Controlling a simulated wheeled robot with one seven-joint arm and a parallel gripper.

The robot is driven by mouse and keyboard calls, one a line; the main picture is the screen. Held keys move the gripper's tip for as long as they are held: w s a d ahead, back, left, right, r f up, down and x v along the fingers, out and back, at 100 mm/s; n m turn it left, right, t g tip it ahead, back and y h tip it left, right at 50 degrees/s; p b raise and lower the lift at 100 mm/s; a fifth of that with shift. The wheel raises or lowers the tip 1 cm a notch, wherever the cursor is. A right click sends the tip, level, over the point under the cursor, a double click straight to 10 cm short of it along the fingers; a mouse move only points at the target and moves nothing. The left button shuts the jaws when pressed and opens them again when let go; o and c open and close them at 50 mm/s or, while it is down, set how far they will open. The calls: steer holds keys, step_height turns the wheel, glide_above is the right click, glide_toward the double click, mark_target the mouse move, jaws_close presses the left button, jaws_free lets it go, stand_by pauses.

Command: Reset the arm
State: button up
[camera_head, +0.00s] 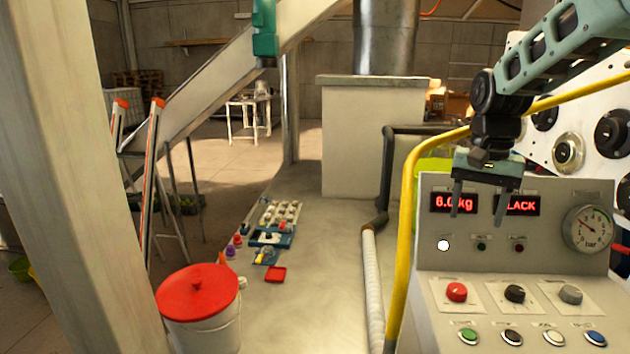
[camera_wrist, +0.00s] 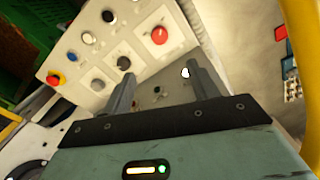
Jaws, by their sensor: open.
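My gripper (camera_head: 477,205) hangs at the right of the head view, fingers pointing down, in front of the grey control panel (camera_head: 430,275). Its two fingers are spread apart with nothing between them. They partly cover the two red displays, which read about "6.0kg" (camera_head: 438,202) and "LACK" (camera_head: 525,206); some characters are hidden. In the wrist view my gripper (camera_wrist: 162,75) is also open and empty, with the panel's red knob (camera_wrist: 159,36) and black knob (camera_wrist: 124,63) beyond the fingers. A white lamp (camera_head: 443,245) on the panel is lit.
A pressure gauge (camera_head: 588,229) sits at the panel's right. A red-lidded bucket (camera_head: 199,300) and small coloured parts (camera_head: 271,238) are at the left. The grey floor between is mostly clear.

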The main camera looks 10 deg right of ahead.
steer(key=s+a+f+n+b, duration=0.1)
steer(key=s+a+f+n, duration=0.25)
steer(key=a, duration=0.45)
steer(key=s+a+f+n, duration=0.2)
steer(key=s+a+n, duration=0.25)
steer(key=a, duration=0.35)
steer(key=s+a+f+n, duration=0.2)
steer(key=s+a+n, duration=0.1)
steer(key=s, duration=0.5)
steer(key=s+a+f+n+b, duration=0.1)
steer(key=s+a+f+n, duration=0.2)
steer(key=s, duration=0.5)
steer(key=a+n, duration=0.1)
steer(key=a, duration=0.1)
steer(key=shift+s+a+f+n+y, duration=0.3)
steer(key=shift+d, duration=0.1)
